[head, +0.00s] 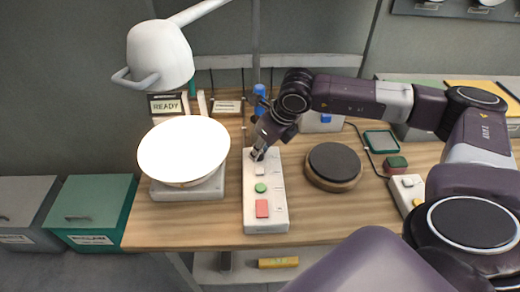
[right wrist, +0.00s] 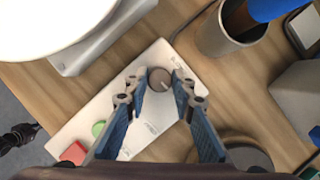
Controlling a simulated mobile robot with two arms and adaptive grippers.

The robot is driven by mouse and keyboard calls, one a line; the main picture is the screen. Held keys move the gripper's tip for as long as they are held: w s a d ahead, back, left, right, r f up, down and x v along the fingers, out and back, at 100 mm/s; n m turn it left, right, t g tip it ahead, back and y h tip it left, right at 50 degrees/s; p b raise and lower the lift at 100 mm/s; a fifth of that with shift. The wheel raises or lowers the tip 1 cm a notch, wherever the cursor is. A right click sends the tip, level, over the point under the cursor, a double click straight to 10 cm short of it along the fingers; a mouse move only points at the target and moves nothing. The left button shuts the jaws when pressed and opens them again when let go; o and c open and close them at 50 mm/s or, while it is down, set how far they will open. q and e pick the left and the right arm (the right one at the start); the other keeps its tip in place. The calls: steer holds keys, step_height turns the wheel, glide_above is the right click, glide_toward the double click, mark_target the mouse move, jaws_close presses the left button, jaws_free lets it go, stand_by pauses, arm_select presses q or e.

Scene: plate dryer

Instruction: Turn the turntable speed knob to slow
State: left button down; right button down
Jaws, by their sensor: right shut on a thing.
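A long white control box (head: 264,190) lies on the wooden table, with a green button (head: 260,188) and a red button (head: 262,208). At its far end is a round grey-brown knob (right wrist: 160,80) with a thin pale mark; printed labels nearby are too small to read. My right gripper (head: 259,154) reaches down to this end, its fingertips on either side of the knob (right wrist: 158,84) and shut on it. The fingers mostly hide the knob in the head view. A large white plate (head: 184,150) rests on a pale base (head: 188,188). My left gripper is not in view.
A white lamp (head: 160,55) hangs over the plate. A dark-topped round disc (head: 334,162) stands right of the box. A grey cup (right wrist: 228,30) holding something blue stands close behind the knob. A READY sign (head: 166,106) stands behind the plate. Bare wood lies near the front edge.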

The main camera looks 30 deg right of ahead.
steer(key=n+b, duration=0.1)
steer(key=n, duration=0.1)
steer(key=n+y+b, duration=0.1)
steer(key=b, duration=0.1)
steer(key=shift+w+d+f+n, duration=0.1)
steer(key=shift+d+f+n, duration=0.05)
steer(key=shift+n, duration=0.25)
steer(key=n+b, duration=0.1)
steer(key=n, duration=0.1)
steer(key=n+g+y, duration=0.1)
steer(key=n, duration=0.1)
steer(key=shift+w+g+y+b, duration=0.15)
steer(key=shift+g+y+b, duration=0.15)
steer(key=shift+b, duration=0.1)
steer(key=n, duration=0.2)
steer(key=n+g+b, duration=0.1)
steer(key=n, duration=0.2)
steer(key=shift+w+r+g+y, duration=0.1)
steer(key=shift+r+g+y, duration=0.1)
steer(key=shift+g+y, duration=0.1)
steer(key=n+g+b, duration=0.1)
steer(key=n+g, duration=0.1)
steer(key=n, duration=0.2)
steer(key=shift+w+d+n, duration=0.1)
steer(key=shift+n, duration=0.3)
steer(key=c, duration=1.7)
jaws_free()
steer(key=shift+o, duration=0.2)
steer(key=shift+r, duration=0.1)
